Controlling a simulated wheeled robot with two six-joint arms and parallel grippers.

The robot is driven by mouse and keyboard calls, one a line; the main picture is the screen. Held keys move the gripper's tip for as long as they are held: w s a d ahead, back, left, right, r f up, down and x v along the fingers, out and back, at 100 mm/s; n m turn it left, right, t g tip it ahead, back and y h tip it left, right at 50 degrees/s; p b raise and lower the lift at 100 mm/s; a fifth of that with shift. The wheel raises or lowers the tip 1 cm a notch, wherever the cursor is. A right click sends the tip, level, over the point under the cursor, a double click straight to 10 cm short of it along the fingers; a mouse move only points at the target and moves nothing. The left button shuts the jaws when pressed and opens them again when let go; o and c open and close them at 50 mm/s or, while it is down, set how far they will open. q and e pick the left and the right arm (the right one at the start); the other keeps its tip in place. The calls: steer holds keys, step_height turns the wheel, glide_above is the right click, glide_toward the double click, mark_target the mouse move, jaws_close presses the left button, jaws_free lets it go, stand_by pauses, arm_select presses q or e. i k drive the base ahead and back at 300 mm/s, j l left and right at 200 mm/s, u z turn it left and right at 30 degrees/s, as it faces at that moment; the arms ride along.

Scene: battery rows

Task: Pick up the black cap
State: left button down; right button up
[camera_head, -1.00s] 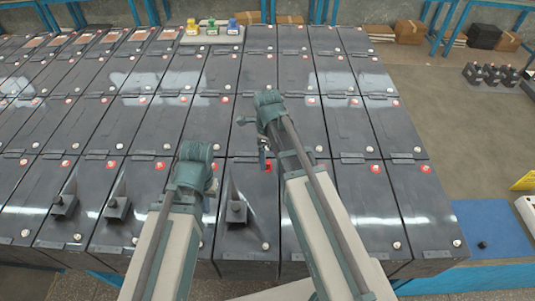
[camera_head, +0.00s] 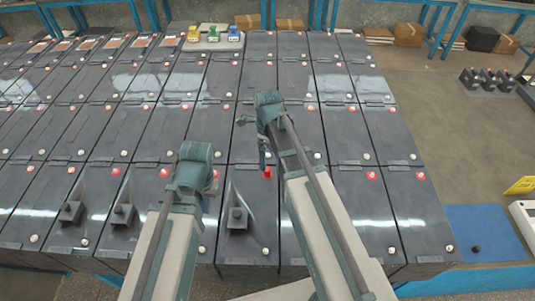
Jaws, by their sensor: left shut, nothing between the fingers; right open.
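Small black caps on square bases stand on the front-row batteries: one at the left (camera_head: 70,212), one beside it (camera_head: 123,214), and one between my arms (camera_head: 237,217). A small black cap-like piece (camera_head: 476,249) lies on the blue mat at the right. I cannot tell which is the task's cap. My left gripper (camera_head: 213,187) is shut and empty, mostly hidden behind its own wrist, above the front row. My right gripper (camera_head: 262,150) is open and empty, above the batteries near a red cap (camera_head: 267,172). Neither gripper touches a black cap.
Rows of dark batteries (camera_head: 340,135) fill the left and middle. A tray with yellow, green and blue items (camera_head: 214,36) stands at the back. The blue mat (camera_head: 495,222) lies at the right. Open floor (camera_head: 450,130) lies beyond the rows at the right.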

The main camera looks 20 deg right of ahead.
mark_target(477, 249)
steer(key=k, duration=1)
